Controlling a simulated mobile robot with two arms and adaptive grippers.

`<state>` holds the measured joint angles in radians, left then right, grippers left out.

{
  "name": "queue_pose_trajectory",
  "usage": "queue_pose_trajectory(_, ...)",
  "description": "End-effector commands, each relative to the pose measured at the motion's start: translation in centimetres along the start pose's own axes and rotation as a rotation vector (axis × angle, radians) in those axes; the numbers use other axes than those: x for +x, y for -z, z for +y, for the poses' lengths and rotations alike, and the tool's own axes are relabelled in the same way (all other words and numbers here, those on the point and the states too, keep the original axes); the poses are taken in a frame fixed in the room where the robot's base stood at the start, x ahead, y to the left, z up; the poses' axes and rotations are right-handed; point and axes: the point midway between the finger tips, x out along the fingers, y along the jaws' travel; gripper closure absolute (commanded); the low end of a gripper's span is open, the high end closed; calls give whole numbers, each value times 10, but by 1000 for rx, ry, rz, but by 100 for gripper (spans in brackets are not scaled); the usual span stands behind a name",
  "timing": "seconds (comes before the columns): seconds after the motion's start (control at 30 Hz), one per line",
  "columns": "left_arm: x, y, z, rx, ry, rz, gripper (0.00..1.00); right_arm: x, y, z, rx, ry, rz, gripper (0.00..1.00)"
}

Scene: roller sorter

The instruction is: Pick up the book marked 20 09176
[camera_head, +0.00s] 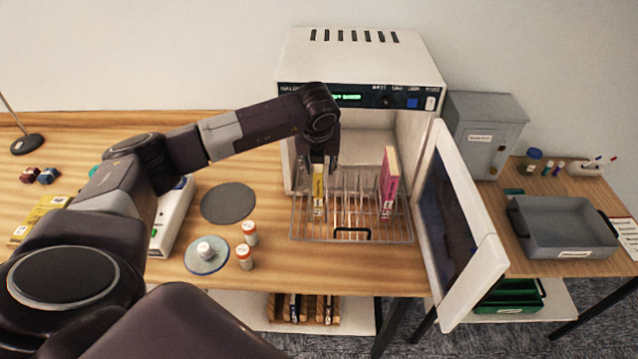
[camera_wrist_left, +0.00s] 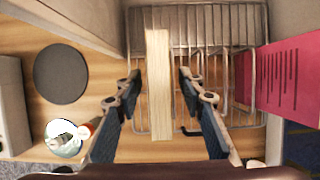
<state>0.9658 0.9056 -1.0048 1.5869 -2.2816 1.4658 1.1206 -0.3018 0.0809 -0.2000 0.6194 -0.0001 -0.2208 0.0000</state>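A thin yellow book (camera_head: 318,190) stands upright in a wire rack (camera_head: 300,232) at the open cabinet. Its spine label is too small to read. A pink book (camera_head: 389,180) stands to its right in the same rack; it also shows in the left wrist view (camera_wrist_left: 290,75). My left gripper (camera_head: 319,160) is above the yellow book. In the left wrist view my left gripper (camera_wrist_left: 158,84) is open, with one finger on each side of the book's pale page edge (camera_wrist_left: 159,100) and gaps visible between. My right gripper is not in view.
The white cabinet (camera_head: 360,60) surrounds the rack's back, and its open door (camera_head: 462,220) stands to the right. White-and-orange bottles (camera_head: 245,258) and a grey disc (camera_head: 228,203) are left of the rack. A grey tray (camera_head: 565,235) sits far right.

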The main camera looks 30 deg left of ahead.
Motion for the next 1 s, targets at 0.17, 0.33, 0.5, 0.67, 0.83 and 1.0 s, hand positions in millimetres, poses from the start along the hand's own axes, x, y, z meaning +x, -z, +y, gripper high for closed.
queue_pose_trajectory(0.17,0,0,0,0,0,0,70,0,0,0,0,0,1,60)
queue_pose_trajectory(0.33,0,0,0,0,0,0,89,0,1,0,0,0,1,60)
queue_pose_trajectory(0.5,0,0,0,0,0,0,100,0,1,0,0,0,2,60)
queue_pose_trajectory(0.67,0,0,0,0,0,0,100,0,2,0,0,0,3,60)
queue_pose_trajectory(0.83,0,-1,0,0,0,-1,100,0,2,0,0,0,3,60)
queue_pose_trajectory(1.0,-2,-1,0,0,0,-1,100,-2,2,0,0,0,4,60)
